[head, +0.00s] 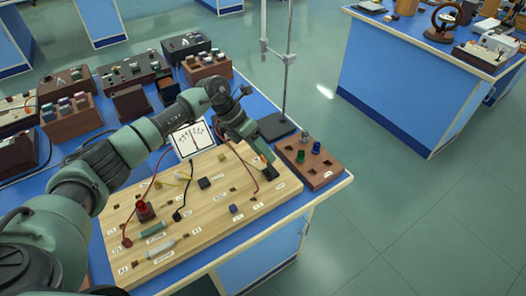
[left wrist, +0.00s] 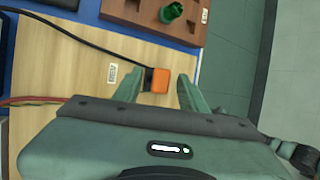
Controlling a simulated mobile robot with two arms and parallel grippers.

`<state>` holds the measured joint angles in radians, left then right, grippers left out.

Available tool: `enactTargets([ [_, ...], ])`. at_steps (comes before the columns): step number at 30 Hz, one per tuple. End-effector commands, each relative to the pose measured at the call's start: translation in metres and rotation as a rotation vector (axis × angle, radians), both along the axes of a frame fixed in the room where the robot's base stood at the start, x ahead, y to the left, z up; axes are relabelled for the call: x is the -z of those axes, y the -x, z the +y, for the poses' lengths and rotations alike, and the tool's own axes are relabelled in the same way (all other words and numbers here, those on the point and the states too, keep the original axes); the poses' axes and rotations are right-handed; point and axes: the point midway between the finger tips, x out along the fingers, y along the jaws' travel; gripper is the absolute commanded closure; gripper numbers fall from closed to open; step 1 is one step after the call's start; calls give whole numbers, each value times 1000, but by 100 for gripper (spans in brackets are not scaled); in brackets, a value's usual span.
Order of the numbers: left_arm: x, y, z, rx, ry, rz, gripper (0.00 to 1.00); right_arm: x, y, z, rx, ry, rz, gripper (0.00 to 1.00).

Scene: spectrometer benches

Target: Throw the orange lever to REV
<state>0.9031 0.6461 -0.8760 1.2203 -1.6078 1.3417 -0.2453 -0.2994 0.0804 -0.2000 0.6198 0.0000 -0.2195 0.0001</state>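In the left wrist view an orange block (left wrist: 157,80), which looks like the lever's handle, shows between my left gripper's two fingertips. My left gripper (left wrist: 160,88) is open around it, with the left finger closer to it and a clear gap to the right finger. I cannot tell whether either finger touches it. In the head view my left gripper (head: 264,156) reaches down at the right part of the wooden board (head: 215,215) and mostly hides the lever. My right gripper is not in view.
A black cable (left wrist: 95,45) runs close to the orange block. A brown rack with green and blue knobs (head: 318,168) stands right of the board. A stand with a tall rod (head: 286,85) is behind my gripper. Wires and small components cover the board's left part.

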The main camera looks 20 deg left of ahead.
Motion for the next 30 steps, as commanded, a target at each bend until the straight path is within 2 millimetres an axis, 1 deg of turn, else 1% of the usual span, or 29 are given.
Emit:
enactTargets([
  [4, -1, 0, 1, 0, -1, 0, 58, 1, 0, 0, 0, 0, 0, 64],
  [7, -8, -1, 7, -2, -1, -3, 58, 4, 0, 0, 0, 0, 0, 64],
  [15, -45, 2, 32, -1, -1, -3, 58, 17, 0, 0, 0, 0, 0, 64],
  [19, -58, 3, 40, -1, 0, -1, 58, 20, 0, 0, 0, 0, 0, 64],
  [24, -65, 4, 44, 0, 0, 0, 58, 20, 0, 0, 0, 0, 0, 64],
  [30, -65, 4, 43, 0, 0, 0, 58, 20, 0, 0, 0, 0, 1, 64],
])
